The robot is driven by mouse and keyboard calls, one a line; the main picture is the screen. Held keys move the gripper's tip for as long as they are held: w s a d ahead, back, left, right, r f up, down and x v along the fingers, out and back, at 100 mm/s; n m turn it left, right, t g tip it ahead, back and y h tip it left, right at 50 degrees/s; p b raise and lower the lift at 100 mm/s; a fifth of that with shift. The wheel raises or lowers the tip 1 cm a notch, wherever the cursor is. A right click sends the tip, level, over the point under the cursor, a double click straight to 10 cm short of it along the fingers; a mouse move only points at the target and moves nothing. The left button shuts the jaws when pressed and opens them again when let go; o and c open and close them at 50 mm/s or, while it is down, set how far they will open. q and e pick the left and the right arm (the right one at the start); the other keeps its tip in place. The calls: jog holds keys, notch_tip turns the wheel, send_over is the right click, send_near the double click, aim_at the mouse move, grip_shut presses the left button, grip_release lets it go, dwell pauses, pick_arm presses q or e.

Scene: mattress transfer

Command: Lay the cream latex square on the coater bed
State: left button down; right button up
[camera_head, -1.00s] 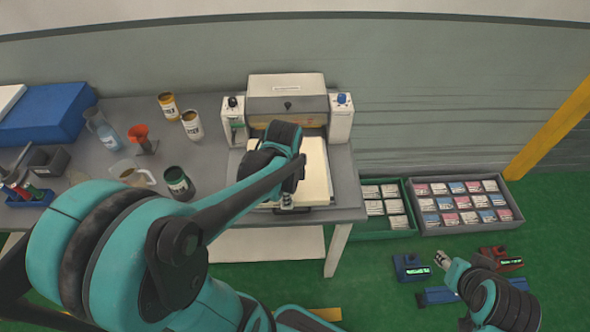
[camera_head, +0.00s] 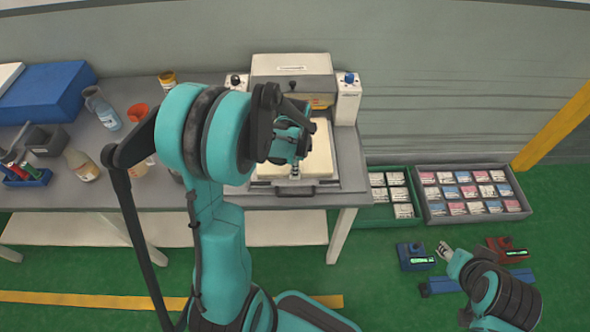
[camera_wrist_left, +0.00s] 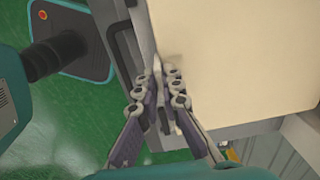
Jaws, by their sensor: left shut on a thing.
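The cream latex square (camera_head: 321,160) lies flat on the bed of the coater (camera_head: 291,88), which stands on the grey table. It also fills the upper right of the left wrist view (camera_wrist_left: 235,60). My left gripper (camera_head: 295,172) is at the square's front edge, and its fingers (camera_wrist_left: 163,75) are shut on that edge in the wrist view. My left arm and wrist hide the square's left part. My right gripper (camera_head: 443,249) is low at the right, above the green floor, far from the square. Its fingers are too small to read.
A handle (camera_head: 285,190) sticks out at the coater's front. Bottles, an orange funnel (camera_head: 138,112) and a blue box (camera_head: 45,90) stand on the table's left. A green crate (camera_head: 372,211) and a grey crate (camera_head: 440,219) of small packs sit right of the table.

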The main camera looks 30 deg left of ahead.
pick_arm(q)
jog(key=shift+s, duration=0.1)
jog(key=shift+f, duration=0.1)
jog(key=c, duration=1.7)
grip_release()
